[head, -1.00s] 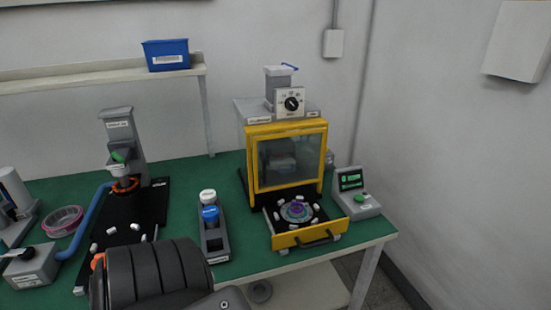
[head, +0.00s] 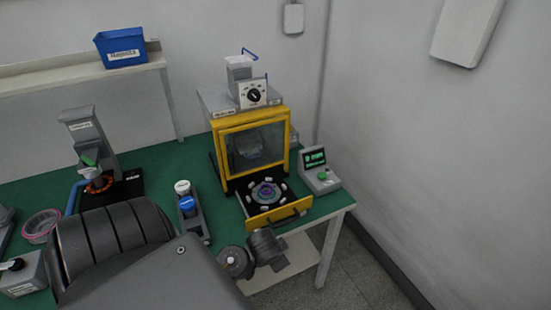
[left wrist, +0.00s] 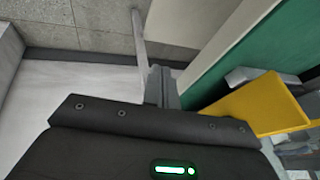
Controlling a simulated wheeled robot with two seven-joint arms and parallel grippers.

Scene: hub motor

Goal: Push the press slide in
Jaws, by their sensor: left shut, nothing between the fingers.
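The fingertips are hard to make out in the head view. In the left wrist view my left gripper (left wrist: 161,88) is shut and empty, beside the yellow slide front (left wrist: 262,103) and apart from it. My right gripper is out of view.
A small console with a green screen (head: 318,171) stands right of the press. A holder with white and blue caps (head: 190,214) stands left of the slide. The green table (head: 331,203) ends just in front of the slide. Open floor lies to the right.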

